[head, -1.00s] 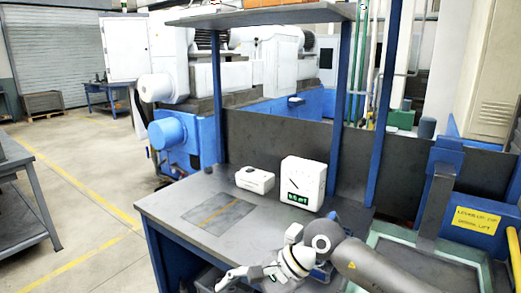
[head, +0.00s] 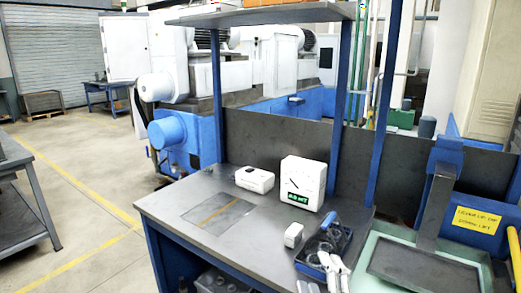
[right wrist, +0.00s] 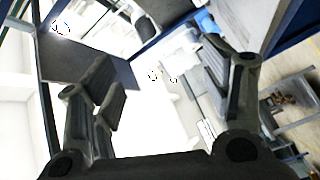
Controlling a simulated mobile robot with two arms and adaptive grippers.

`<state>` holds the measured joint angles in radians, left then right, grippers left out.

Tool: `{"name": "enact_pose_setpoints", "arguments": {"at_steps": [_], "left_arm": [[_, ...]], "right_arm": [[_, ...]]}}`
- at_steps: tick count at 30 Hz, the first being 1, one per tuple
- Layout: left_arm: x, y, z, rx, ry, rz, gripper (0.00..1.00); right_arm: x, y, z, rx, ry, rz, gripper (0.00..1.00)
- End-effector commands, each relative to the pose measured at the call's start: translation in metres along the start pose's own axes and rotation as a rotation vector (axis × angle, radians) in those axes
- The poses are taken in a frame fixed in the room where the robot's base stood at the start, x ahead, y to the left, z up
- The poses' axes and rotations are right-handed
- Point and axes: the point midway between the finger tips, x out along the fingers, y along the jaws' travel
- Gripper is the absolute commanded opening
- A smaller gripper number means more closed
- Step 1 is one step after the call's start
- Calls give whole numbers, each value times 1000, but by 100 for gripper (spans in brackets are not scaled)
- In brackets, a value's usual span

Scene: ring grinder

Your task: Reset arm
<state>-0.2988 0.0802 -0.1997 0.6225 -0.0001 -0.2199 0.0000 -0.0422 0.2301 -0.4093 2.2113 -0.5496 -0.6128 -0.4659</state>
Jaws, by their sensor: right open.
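In the right wrist view my right gripper (right wrist: 162,72) has its two dark fingers spread wide with nothing between them. The view past the fingers is tilted and partly overexposed. It shows a dark flat panel at the left, blue frame edges and floor at the right. In the head view the right arm no longer lies across the workbench (head: 160,207). Pale shapes (head: 336,268) show at the bottom edge by the blue tray, and I cannot tell whether they are tools or part of my gripper. My left gripper is in neither view.
On the bench are a white gauge with a green display (head: 303,183), a white box (head: 254,180), a small white block (head: 293,235) and a blue tray (head: 310,269) of tools. A yellow-labelled machine (head: 477,221) stands at the right. The bench's left part is largely clear.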

Motion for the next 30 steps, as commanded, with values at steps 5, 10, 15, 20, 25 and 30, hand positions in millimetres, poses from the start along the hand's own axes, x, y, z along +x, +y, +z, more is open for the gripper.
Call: {"name": "enact_pose_setpoints", "arguments": {"at_steps": [5,10,15,20,25,30], "left_arm": [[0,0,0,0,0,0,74],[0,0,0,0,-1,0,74],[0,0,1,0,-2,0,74],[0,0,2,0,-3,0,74],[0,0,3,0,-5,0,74],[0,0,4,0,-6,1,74]], "right_arm": [[-67,-75,85,377,-374,-275,71],[-149,-132,125,638,-688,-479,71],[-222,-165,138,801,-931,-623,71],[-286,-182,138,907,-1133,-735,71],[-276,-220,156,901,-1146,-747,71],[-271,-264,176,893,-1160,-761,71]]}}
